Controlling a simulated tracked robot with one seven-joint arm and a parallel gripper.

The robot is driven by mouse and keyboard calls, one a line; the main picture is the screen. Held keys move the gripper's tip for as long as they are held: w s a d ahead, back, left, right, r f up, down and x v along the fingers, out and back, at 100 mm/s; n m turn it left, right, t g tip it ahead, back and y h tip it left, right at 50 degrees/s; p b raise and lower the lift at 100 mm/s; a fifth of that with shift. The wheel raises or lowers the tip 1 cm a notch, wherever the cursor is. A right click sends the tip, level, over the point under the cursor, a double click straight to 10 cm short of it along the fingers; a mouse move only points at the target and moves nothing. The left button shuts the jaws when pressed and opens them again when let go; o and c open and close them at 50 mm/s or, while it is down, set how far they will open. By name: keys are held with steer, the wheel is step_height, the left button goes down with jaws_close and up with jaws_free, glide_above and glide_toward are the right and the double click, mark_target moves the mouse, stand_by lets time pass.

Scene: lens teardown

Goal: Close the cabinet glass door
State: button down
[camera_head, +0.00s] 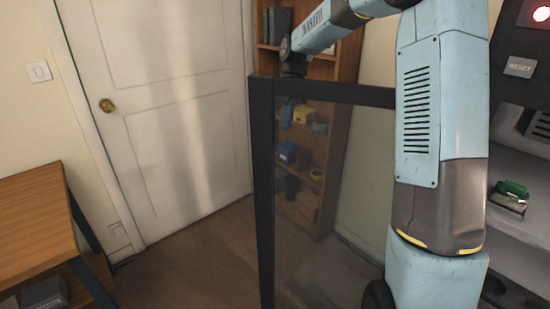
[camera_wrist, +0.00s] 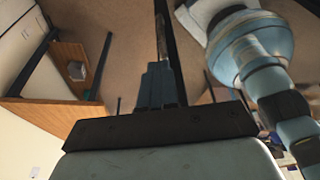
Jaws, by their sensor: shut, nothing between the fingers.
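The glass door (camera_head: 262,180) stands open in the head view, upright, with a dark frame around a clear pane. Its right side is hidden behind my arm, so I cannot see the hinges. My gripper (camera_head: 294,69) is at the door's top edge, close to its upper left corner. Its fingertips are mostly hidden there, and I cannot tell whether they touch the frame. In the wrist view my gripper (camera_wrist: 158,68) is shut and empty, its fingers together beside a dark bar (camera_wrist: 162,25) that looks like the door frame.
A grey unit with a RESET button (camera_head: 520,67) and a green-handled item (camera_head: 510,194) is at the right. A bookshelf (camera_head: 340,150) stands behind the pane. A white room door (camera_head: 170,110) and a wooden table (camera_head: 35,215) are at the left. The floor between is clear.

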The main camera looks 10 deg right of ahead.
steer(key=s+a+f, duration=0.4)
steer(key=s+f, duration=0.1)
steer(key=f, duration=0.5)
steer(key=shift+s+f, duration=0.2)
steer(key=shift+s, duration=0.05)
stand_by(0.3)
